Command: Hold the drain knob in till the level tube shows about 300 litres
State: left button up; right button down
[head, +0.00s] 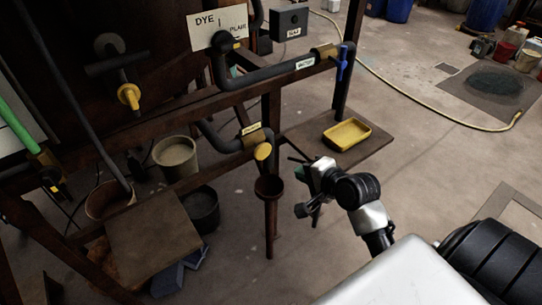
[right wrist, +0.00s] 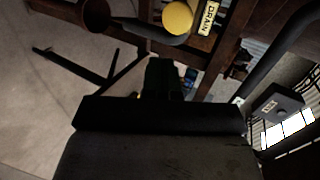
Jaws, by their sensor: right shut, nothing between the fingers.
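The yellow round drain knob (head: 263,151) sits on the end of a dark pipe fitting, above a rusty funnel (head: 268,187). In the right wrist view the knob (right wrist: 177,17) is at the top, beside a yellow DRAIN label (right wrist: 209,18). My right gripper (head: 298,167) is shut and empty, a little to the right of the knob and apart from it. How far in the knob is, I cannot tell. A green tube (head: 16,127), probably the level tube, slants at the far left; its reading cannot be made out. My left gripper is out of view.
A yellow tray (head: 347,134) lies on a low board right of the pipes. A blue-handled valve (head: 342,64) and another yellow knob (head: 129,96) are higher up. Buckets (head: 176,157) stand below the frame. The floor to the right is mostly clear, crossed by a yellow hose (head: 420,103).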

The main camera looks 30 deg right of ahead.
jog(key=p, duration=0.1)
send_near(265, 151)
notch_tip(265, 151, down, 5)
jog(key=w, duration=0.4)
jog(key=w+a+p, duration=0.1)
jog(key=shift+w+r, duration=0.15)
jog(key=shift+r, duration=0.1)
jog(key=shift+w+f, duration=0.1)
jog(key=shift+w, duration=0.35)
jog(key=shift+w+a+p, duration=0.1)
jog(key=shift+w+p, duration=0.3)
jog(key=shift+w, duration=0.5)
jog(key=shift+s, duration=0.1)
jog(key=shift+r, duration=0.3)
